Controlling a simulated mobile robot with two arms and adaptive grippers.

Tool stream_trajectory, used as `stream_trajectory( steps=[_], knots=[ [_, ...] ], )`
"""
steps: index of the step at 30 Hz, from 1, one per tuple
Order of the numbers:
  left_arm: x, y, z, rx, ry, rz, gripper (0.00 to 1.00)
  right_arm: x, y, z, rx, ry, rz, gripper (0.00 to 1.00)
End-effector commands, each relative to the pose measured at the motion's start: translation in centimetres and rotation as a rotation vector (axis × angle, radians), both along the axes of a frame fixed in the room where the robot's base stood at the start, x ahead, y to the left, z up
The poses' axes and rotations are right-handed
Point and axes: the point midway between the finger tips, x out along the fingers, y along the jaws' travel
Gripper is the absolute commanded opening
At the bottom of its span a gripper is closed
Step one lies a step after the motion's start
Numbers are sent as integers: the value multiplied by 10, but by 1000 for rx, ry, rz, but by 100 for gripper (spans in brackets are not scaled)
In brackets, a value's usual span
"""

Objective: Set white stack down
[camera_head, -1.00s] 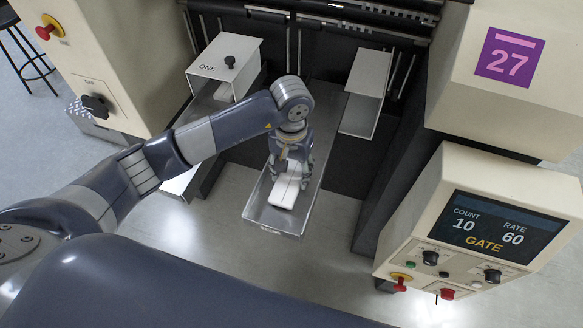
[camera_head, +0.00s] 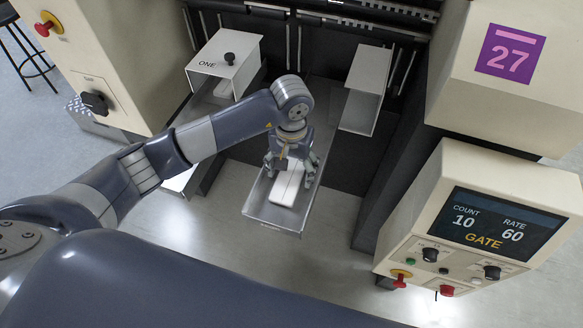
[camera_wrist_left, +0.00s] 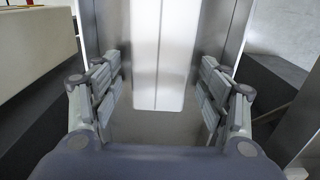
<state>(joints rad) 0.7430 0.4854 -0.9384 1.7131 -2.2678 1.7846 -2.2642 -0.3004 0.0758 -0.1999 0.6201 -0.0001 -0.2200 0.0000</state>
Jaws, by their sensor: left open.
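The white stack (camera_head: 287,190) lies in the metal chute tray (camera_head: 262,207) in the middle of the head view. In the left wrist view the white stack (camera_wrist_left: 158,60) shows as two long white pieces side by side, with a thin seam between them. My left gripper (camera_head: 290,176) is above the tray at the stack. In the left wrist view my left gripper (camera_wrist_left: 160,95) has its fingers spread, one on each side of the stack, with gaps to it. The far end of the stack is cut off there. My right gripper is not in view.
A white cover marked ONE (camera_head: 222,63) stands left of the tray, and another white cover (camera_head: 365,90) stands to its right. A control panel (camera_head: 480,225) reads COUNT 10, RATE 60, GATE. Open floor (camera_head: 200,235) lies in front of the tray.

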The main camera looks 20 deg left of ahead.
Motion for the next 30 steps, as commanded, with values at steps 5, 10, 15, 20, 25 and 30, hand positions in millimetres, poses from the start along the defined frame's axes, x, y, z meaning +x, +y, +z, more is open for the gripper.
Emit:
stream_trajectory(
  steps=[5,10,15,20,25,30],
  knots=[
    [2,0,24,0,-8,-1,69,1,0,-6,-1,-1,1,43],
    [2,0,62,0,-8,-1,69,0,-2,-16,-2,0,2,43],
    [1,0,94,0,-6,0,69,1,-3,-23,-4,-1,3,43],
    [1,0,114,0,-2,1,69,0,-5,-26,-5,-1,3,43],
    [0,0,121,1,1,0,69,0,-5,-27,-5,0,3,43],
    [0,0,122,0,1,0,69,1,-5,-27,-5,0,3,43]
  ],
)
